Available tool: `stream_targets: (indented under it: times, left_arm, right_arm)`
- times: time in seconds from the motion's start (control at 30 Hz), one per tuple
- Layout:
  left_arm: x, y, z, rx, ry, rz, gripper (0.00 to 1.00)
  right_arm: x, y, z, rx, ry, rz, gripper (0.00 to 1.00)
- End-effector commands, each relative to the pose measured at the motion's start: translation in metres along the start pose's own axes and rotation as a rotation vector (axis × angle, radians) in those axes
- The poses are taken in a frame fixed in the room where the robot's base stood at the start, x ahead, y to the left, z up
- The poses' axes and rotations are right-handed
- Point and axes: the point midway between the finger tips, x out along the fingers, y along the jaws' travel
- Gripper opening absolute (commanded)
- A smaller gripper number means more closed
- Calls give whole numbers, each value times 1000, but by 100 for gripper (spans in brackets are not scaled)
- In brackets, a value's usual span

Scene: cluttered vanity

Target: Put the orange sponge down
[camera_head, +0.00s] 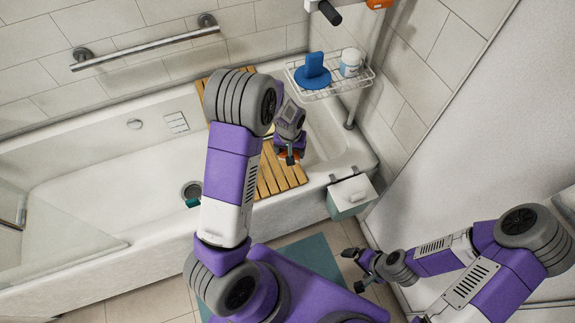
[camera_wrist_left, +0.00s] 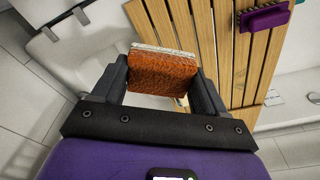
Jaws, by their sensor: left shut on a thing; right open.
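The orange sponge (camera_wrist_left: 163,74) has a pale layer along one edge. It sits between the two fingers of my left gripper (camera_wrist_left: 160,85), which is shut on it. In the head view my left gripper (camera_head: 289,156) is over the right part of the slatted wooden bath board (camera_head: 278,178), and a sliver of the sponge (camera_head: 290,158) shows beneath it. The board also shows behind the sponge in the left wrist view (camera_wrist_left: 228,60). I cannot tell whether the sponge touches the board. My right gripper (camera_head: 354,268) is open and empty over the floor by the tub.
A purple brush (camera_wrist_left: 265,17) lies on the board. The white bathtub (camera_head: 110,165) spans the back. A wire rack (camera_head: 325,90) holds a blue item (camera_head: 313,72) and a white jar (camera_head: 350,62). A lidded bin (camera_head: 350,197) hangs at the tub's side. A teal mat (camera_head: 312,258) lies on the floor.

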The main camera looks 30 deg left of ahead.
Motion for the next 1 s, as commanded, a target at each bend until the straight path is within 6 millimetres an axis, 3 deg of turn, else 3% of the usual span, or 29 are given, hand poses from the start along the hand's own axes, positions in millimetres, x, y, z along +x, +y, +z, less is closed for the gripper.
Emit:
stream_targets:
  times: [0.1, 0.23, 0.5, 0.67, 0.9, 1.0]
  left_arm:
    - [23, -21, -18, -92, -3, -9, 40]
    - [41, -31, -26, -136, -4, -12, 40]
    - [90, -31, -20, -140, -4, -12, 40]
    - [100, -31, -20, -141, -2, -12, 40]
    - [132, -31, -15, -141, -3, -12, 40]
    - [134, -31, -16, -141, -1, -11, 40]
  right_arm:
    - [0, 0, 0, 0, 0, 0, 100]
    - [3, 1, 0, 0, 0, 0, 100]
    - [17, 6, -1, 0, 0, 0, 100]
    - [19, 7, -1, 0, 0, 0, 100]
    - [29, 11, -1, 0, 0, 0, 100]
    - [29, 11, -1, 0, 0, 0, 100]
